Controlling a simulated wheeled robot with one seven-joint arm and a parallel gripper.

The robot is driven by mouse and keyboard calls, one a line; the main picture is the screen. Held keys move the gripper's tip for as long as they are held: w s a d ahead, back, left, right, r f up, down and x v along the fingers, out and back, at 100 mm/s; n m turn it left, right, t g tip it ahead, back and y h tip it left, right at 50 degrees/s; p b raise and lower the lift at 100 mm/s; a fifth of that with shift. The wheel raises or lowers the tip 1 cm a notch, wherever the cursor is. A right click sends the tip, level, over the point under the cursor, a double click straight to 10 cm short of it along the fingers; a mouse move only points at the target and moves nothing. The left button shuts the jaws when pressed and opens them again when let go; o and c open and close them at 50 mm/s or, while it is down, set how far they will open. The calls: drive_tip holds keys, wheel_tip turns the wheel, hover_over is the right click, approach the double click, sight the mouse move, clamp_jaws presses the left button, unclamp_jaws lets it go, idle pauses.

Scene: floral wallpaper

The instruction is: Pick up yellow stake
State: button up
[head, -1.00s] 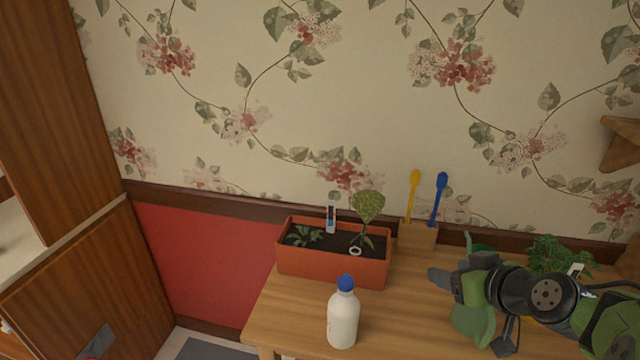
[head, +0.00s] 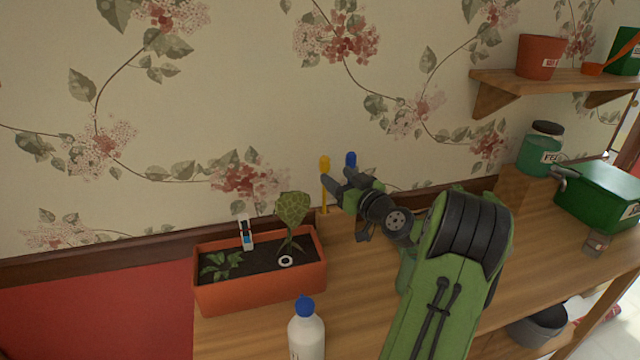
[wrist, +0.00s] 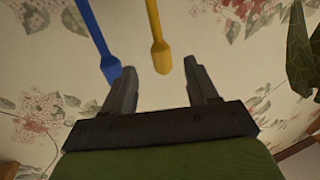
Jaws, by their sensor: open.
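The yellow stake (head: 324,199) stands upright by the wall, in a wooden block (head: 334,226) partly hidden by my arm. The blue stake (head: 351,159) stands just right of it, its lower part hidden behind my gripper (head: 335,184). In the wrist view, where the stakes appear upside down, my gripper (wrist: 163,76) is open and empty. Contact cannot be told.
An orange planter (head: 262,289) with plants stands left of the stakes. A white bottle with a blue cap (head: 306,336) stands in front of it. A green box (head: 600,196) and a jar (head: 541,150) are at the right, under a wall shelf (head: 555,86).

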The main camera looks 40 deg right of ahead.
sight(327, 169)
drive_tip(key=p+x, duration=0.1)
drive_tip(key=x, duration=0.6)
drive_tip(key=shift+w, duration=0.1)
drive_tip(key=shift+a, duration=0.1)
clamp_jaws()
